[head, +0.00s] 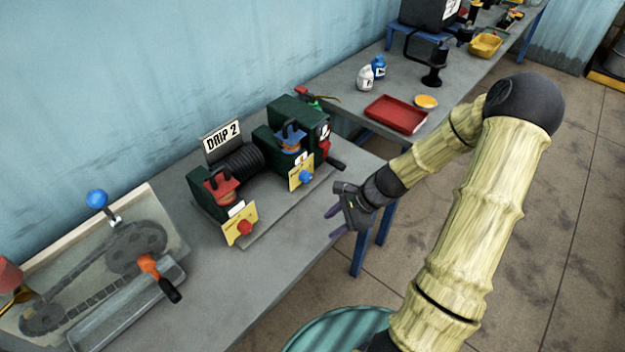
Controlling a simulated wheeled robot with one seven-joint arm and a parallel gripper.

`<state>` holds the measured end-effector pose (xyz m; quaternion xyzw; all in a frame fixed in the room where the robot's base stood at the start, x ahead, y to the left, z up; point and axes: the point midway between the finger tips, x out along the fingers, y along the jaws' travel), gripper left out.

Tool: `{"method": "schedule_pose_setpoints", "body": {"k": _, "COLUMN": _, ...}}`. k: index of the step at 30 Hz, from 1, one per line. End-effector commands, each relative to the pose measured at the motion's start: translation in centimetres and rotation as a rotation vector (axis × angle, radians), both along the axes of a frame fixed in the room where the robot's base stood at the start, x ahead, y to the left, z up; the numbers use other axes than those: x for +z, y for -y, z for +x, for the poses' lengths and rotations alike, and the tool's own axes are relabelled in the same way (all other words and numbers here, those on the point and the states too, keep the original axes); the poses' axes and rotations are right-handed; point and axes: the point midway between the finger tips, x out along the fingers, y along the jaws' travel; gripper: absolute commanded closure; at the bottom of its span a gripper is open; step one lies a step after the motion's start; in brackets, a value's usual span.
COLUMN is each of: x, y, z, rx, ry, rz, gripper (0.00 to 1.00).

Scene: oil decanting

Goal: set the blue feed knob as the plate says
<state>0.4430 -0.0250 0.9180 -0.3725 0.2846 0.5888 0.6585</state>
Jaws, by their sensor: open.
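The blue feed knob (306,177) sits low on the front of the green machine (272,131), by a small yellow plate (296,180). Its setting is too small to read. A white plate (222,137) reading "DRIP 2" stands upright at the back of the machine. A red knob (244,227) sits by another yellow plate (232,232), nearer and to the left. My gripper (334,222) is open and empty, to the right of and below the blue knob in the picture, apart from it, near the bench's front edge.
A black handle (337,164) sticks out at the machine's right end. Left on the bench (205,275) is a framed board (120,250) with a blue ball-topped lever (97,198) and an orange-and-black handle (158,275). A red tray (396,114) lies on the farther bench.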

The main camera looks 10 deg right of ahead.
Motion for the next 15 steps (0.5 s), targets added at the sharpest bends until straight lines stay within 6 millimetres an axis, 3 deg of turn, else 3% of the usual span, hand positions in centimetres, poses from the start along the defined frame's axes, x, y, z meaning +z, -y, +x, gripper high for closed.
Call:
{"method": "schedule_pose_setpoints", "body": {"k": 8, "x": 3.9, "y": -1.1, "z": -3.8, "rx": 0.549, "ry": 0.164, "rz": -0.339, "gripper": 0.57}}
{"method": "schedule_pose_setpoints", "body": {"k": 15, "x": 8.8, "y": -1.6, "z": -6.3, "rx": 0.983, "ry": 0.321, "rz": -0.569, "gripper": 0.57}}
